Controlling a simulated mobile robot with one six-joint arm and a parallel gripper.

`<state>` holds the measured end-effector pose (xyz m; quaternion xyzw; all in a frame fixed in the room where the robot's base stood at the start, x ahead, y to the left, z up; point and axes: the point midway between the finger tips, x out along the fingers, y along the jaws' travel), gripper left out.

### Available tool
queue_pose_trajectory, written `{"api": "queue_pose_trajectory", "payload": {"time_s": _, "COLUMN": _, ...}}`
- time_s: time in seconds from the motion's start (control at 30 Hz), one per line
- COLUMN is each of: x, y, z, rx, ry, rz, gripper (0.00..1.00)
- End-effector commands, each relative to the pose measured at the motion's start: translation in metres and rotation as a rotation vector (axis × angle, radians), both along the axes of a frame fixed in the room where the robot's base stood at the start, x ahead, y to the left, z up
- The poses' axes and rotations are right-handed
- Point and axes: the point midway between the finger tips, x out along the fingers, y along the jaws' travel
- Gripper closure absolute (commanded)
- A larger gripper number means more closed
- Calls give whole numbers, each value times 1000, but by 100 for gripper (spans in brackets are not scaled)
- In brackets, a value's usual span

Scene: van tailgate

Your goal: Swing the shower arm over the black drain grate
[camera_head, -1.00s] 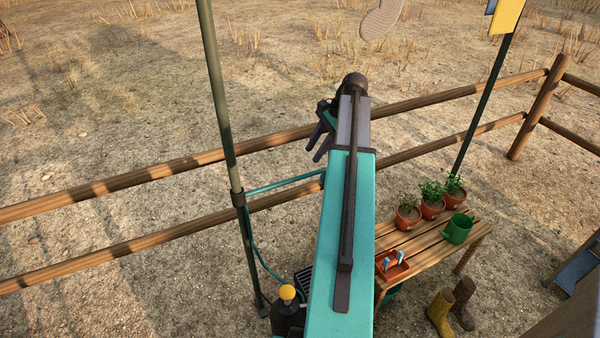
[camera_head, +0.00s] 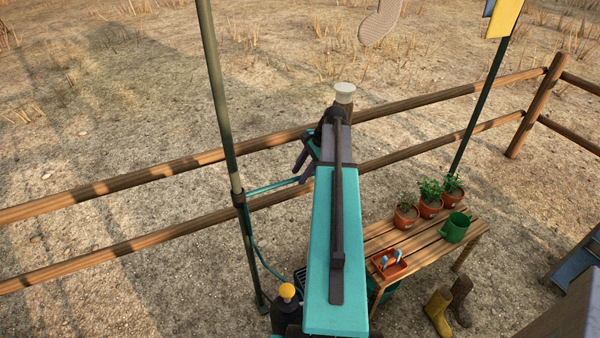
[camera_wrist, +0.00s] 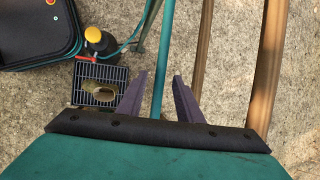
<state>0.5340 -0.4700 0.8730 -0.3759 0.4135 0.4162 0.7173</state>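The shower arm (camera_head: 272,186) is a thin teal tube reaching right from a dark green upright post (camera_head: 224,110). It also runs up the wrist view (camera_wrist: 163,45) and passes between my fingers in that picture. My gripper (camera_head: 300,168) is open near the tube's right end; in the wrist view its two purple-grey fingers (camera_wrist: 159,76) lie either side of the tube. I cannot tell whether they touch it or how far below it is. The black drain grate (camera_wrist: 119,74) lies on the ground left of the fingers, with a beige object on it. In the head view my arm partly hides the grate (camera_head: 300,273).
A black bottle with a yellow cap (camera_head: 287,291) stands near the grate. A wooden bench (camera_head: 415,245) with potted plants and a green watering can is at the right, boots (camera_head: 440,310) beside it. A rail fence (camera_head: 130,180) runs behind the post.

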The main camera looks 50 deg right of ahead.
Motion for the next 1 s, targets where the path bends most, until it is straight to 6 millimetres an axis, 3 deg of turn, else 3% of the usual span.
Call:
{"api": "queue_pose_trajectory", "payload": {"time_s": 0.43, "x": 2, "y": 2, "z": -5, "rx": 0, "ry": 0, "rz": 1, "gripper": 68}}
{"api": "queue_pose_trajectory", "payload": {"time_s": 0.63, "x": 3, "y": 3, "z": -5, "rx": 0, "ry": 0, "rz": 2, "gripper": 100}}
{"api": "queue_pose_trajectory", "payload": {"time_s": 1.0, "x": 3, "y": 6, "z": -5, "rx": 1, "ry": 0, "rz": 0, "gripper": 100}}
